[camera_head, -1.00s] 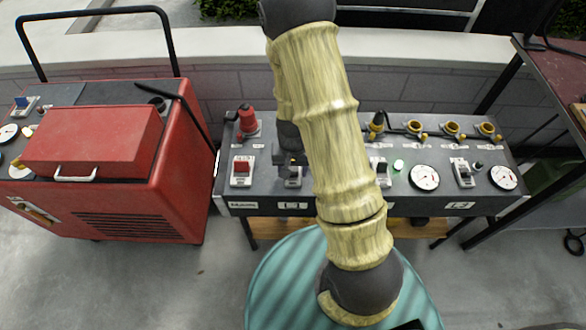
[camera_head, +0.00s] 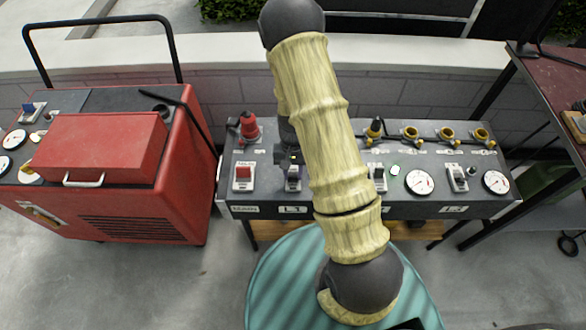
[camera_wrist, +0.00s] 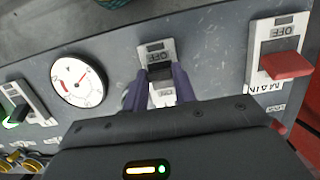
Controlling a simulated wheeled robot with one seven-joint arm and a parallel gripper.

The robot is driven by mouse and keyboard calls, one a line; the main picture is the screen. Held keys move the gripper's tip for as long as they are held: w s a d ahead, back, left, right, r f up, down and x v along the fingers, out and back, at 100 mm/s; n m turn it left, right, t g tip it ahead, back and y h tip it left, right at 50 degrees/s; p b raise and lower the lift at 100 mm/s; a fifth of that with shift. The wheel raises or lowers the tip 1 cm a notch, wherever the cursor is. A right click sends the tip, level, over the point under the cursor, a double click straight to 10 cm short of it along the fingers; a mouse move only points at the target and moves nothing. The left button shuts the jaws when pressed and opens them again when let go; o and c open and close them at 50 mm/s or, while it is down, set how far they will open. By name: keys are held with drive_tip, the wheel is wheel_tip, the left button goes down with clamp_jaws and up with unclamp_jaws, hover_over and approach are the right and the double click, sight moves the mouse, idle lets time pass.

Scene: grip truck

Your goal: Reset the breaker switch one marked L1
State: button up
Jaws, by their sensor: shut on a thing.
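The L1 breaker switch is a white plate with a small black lever on the grey panel's sloped top. In the head view the switch (camera_head: 293,184) stands above the L1 label (camera_head: 293,209), partly covered by my gripper (camera_head: 291,160). In the wrist view the black lever (camera_wrist: 160,72) sits close to the OFF marking, between the purple fingers of my gripper (camera_wrist: 158,88). The fingers are shut on the lever from both sides. The lower part of the switch plate is partly hidden by the fingers and gripper body.
The red MAIN switch (camera_head: 243,173) is just left of L1 and also shows in the wrist view (camera_wrist: 285,65). Gauges (camera_head: 419,182), other black switches (camera_head: 457,178) and yellow connectors (camera_head: 410,133) are to the right. A red cart (camera_head: 110,190) stands left. My arm hides the panel's middle.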

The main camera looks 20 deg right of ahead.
sight(293, 168)
drive_tip(key=shift+w+d+r+g+p, duration=0.2)
drive_tip(key=shift+w+g+p, duration=0.2)
drive_tip(key=shift+g+p, duration=0.35)
drive_tip(key=shift+w+d+f+g+y, duration=0.15)
drive_tip(key=shift+w+g+y, duration=0.15)
drive_tip(key=shift+g, duration=0.25)
drive_tip(key=shift+w+a+f+g+y, duration=0.1)
drive_tip(key=shift+w+f+g+y, duration=0.15)
drive_tip(key=shift+g, duration=0.25)
drive_tip(key=g, duration=0.1)
drive_tip(key=g+b, duration=0.1)
drive_tip(key=w+g+y, duration=0.1)
drive_tip(key=shift+d+f+b, duration=0.25)
drive_tip(key=shift+f+b, duration=0.05)
drive_tip(key=shift+b, duration=0.1)
drive_tip(key=shift+w+d+g+y+b, duration=0.1)
drive_tip(key=shift+w+g+y+b, duration=0.2)
drive_tip(key=shift+g+b, duration=0.65)
drive_tip(key=o, duration=1)
